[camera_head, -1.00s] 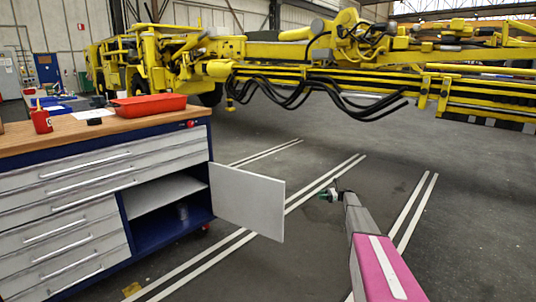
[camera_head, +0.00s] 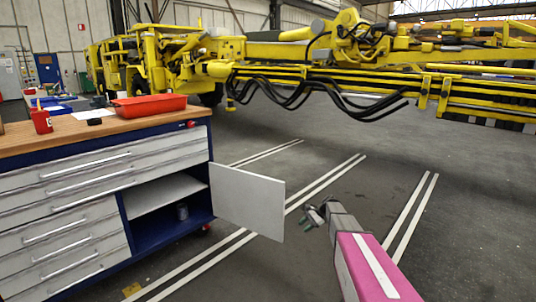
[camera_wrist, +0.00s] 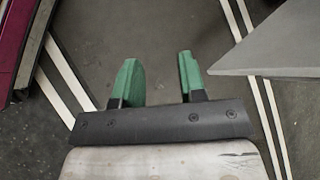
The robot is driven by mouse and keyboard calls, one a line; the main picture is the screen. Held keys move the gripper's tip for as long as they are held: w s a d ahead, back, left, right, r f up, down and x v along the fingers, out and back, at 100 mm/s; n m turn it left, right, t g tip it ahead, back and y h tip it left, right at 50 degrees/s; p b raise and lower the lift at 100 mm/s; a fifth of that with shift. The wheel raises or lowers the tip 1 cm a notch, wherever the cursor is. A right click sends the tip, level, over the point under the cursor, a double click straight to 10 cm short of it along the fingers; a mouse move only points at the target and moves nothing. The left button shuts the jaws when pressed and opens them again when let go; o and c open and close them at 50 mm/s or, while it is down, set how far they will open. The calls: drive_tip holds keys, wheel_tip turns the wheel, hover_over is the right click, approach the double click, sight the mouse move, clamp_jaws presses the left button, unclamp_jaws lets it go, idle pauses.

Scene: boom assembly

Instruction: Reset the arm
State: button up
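My gripper (camera_head: 308,221) is in front of the open cabinet door in the head view, to the right of its free edge. My pink and grey arm reaches up to it from the bottom right. In the wrist view its two green fingers (camera_wrist: 157,80) stand apart with bare floor between them. The gripper is open and empty. The white cabinet door (camera_head: 246,200) stands swung open; a grey panel at the right of the wrist view (camera_wrist: 275,45) looks like this door, close to the right finger.
The workbench (camera_head: 165,125) on the left has drawers and an open compartment holding a small grey can (camera_head: 182,212). A red tray (camera_head: 149,105) and a red bottle (camera_head: 41,121) stand on top. A yellow boom machine (camera_head: 300,60) spans the back. The floor on the right is clear.

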drive_tip(key=s+r+n+h, duration=0.2)
drive_tip(key=s+n+h, duration=0.1)
drive_tip(key=s, duration=0.8)
drive_tip(key=s+r+n+t+h, duration=0.1)
drive_tip(key=s+r+n+h, duration=0.1)
drive_tip(key=s, duration=0.9)
drive_tip(key=s+r+n+h, duration=0.2)
drive_tip(key=s+n+h, duration=0.2)
drive_tip(key=s, duration=0.7)
drive_tip(key=shift+r+n+t, duration=0.4)
drive_tip(key=shift+n, duration=0.5)
